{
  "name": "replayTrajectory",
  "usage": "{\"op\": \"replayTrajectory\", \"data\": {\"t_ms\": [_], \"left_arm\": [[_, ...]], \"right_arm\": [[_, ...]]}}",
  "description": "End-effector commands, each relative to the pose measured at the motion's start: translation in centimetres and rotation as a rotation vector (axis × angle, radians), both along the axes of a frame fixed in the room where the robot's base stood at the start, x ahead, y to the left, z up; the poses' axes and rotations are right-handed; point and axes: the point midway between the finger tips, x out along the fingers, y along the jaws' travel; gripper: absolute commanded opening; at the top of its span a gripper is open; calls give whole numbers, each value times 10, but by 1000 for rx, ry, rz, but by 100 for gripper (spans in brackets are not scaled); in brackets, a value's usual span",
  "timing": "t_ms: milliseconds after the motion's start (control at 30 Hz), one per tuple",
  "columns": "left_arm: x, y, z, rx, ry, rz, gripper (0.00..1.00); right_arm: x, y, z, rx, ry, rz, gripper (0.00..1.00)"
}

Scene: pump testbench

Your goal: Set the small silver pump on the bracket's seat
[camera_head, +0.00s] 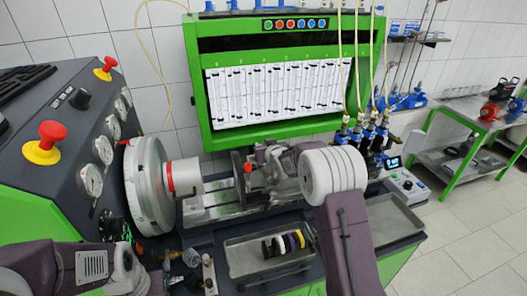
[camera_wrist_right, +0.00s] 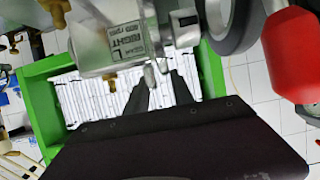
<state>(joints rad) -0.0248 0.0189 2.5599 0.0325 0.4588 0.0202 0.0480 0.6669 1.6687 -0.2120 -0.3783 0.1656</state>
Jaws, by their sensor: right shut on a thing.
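The small silver pump (camera_wrist_right: 125,45) fills the upper middle of the right wrist view, with a "RIGHT" label and brass fittings. My right gripper (camera_wrist_right: 156,82) is shut on it, its dark fingers reaching up to the pump's underside in that picture. In the head view my right gripper (camera_head: 270,158) is above the bench rail, beside the dark coupling disc (camera_head: 237,178); the arm hides most of the pump there. The bracket and its seat cannot be made out clearly behind the arm. My left gripper (camera_head: 128,272) is low at the left edge area, its jaws unclear.
A large grey flywheel (camera_head: 148,185) stands left of the rail. A metal tray (camera_head: 245,262) holding several coloured rings lies in front. Another tray (camera_head: 395,225) is at the right. The green gauge panel (camera_head: 200,125) rises behind. A red part (camera_wrist_right: 290,55) is close in the wrist view.

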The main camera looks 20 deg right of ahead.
Motion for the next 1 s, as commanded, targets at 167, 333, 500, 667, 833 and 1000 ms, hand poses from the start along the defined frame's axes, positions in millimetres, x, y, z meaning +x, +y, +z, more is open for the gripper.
{"op": "replayTrajectory", "data": {"t_ms": [167, 333, 500, 667, 833, 1000], "left_arm": [[0, 0, 7, 0, 0, 0, 36], [0, 0, 6, 0, 0, 0, 36], [0, 0, 1, 0, 0, 0, 36], [0, 0, 3, 0, 0, 0, 36], [0, 0, 3, 0, 0, 0, 36], [0, 0, 5, 0, 0, 0, 36]], "right_arm": [[1, 0, -14, 1, -9, 1, 0], [1, 0, -15, 0, -10, 0, 0], [2, 0, -19, 0, -10, 1, 0], [0, 0, -21, 0, -2, 0, 51], [1, 0, -21, 1, -2, 0, 51], [-2, 0, -17, 1, -3, 0, 51]]}}
